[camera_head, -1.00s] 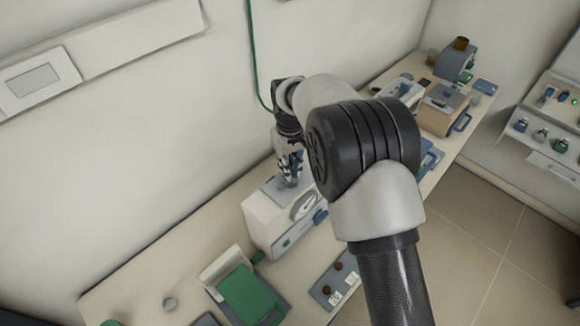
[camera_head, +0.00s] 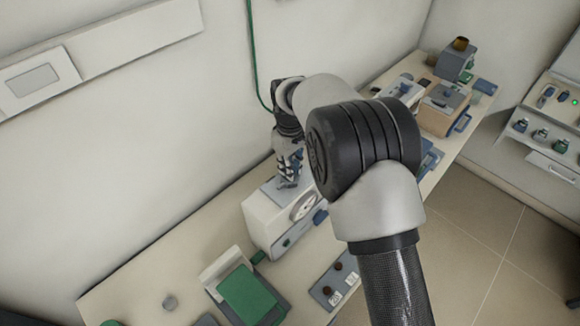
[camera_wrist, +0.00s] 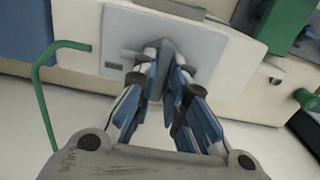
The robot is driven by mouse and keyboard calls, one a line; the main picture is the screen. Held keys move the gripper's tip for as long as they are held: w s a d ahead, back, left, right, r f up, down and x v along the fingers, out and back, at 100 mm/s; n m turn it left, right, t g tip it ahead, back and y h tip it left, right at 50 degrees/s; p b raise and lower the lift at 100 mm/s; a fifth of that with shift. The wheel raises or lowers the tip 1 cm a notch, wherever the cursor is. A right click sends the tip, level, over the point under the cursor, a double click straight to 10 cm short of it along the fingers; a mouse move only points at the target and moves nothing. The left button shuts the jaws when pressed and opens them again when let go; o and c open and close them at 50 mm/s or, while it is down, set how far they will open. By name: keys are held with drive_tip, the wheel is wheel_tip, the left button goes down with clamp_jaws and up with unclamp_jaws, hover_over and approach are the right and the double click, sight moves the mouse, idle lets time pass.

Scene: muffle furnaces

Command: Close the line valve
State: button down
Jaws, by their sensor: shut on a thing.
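A white box-shaped unit (camera_head: 262,225) stands on the bench, with a round dial on its front and a grey plate (camera_head: 272,190) on top. My gripper (camera_head: 287,184) points down at this plate. In the wrist view, my gripper (camera_wrist: 170,66) has its blue-and-grey fingers close together on a small grey upright handle (camera_wrist: 166,47), apparently the line valve's. The handle rises from the grey plate (camera_wrist: 207,52). The fingers hide most of the handle, so its exact angle cannot be told.
A green-topped device (camera_head: 248,294) and a small panel with dark knobs (camera_head: 335,280) stand nearer on the bench. Several devices, including a tan box (camera_head: 437,118), stand farther along. A green cord (camera_head: 252,60) hangs on the wall. A green tube (camera_wrist: 42,100) shows left in the wrist view.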

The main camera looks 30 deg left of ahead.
drive_tip(key=c, duration=1.6)
unclamp_jaws()
wheel_tip(320, 180, up, 12)
